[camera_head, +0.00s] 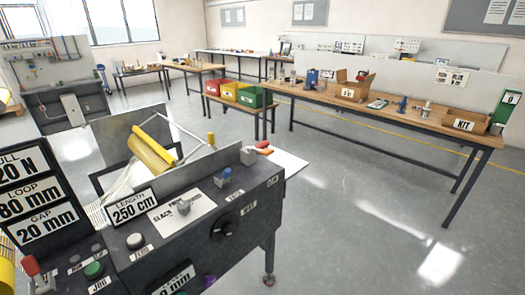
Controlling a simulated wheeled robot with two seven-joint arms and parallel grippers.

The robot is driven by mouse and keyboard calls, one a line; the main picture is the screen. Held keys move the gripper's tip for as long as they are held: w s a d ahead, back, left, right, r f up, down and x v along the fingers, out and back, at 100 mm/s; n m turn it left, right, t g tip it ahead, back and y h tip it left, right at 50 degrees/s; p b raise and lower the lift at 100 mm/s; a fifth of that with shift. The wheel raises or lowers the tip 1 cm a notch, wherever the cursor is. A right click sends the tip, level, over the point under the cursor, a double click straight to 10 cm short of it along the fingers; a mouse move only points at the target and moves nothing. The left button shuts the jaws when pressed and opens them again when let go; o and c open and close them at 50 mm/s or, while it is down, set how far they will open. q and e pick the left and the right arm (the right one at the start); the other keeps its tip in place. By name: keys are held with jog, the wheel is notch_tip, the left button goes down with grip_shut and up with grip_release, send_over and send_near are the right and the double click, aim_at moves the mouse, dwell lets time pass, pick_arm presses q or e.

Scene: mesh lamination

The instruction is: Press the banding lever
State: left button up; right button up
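No part carries a readable "banding" label, so I cannot tell which control is the banding lever. A dark machine console (255,205) stands in the near left of the head view. A red-tipped lever (33,270) stands upright at its lower left. A blue-topped control (226,176) and a grey lever (183,206) on a white plate marked "SLACK" sit on the top. A red and orange handle (262,147) is at the console's far right corner. Neither of my grippers is in view.
A yellow roll (151,153) lies behind the console top. Signs read "LENGTH 250 cm" (132,208) and "20 N" (30,165). A long wooden workbench (400,115) with boxes stands at the back right. The grey floor (360,210) right of the console is clear.

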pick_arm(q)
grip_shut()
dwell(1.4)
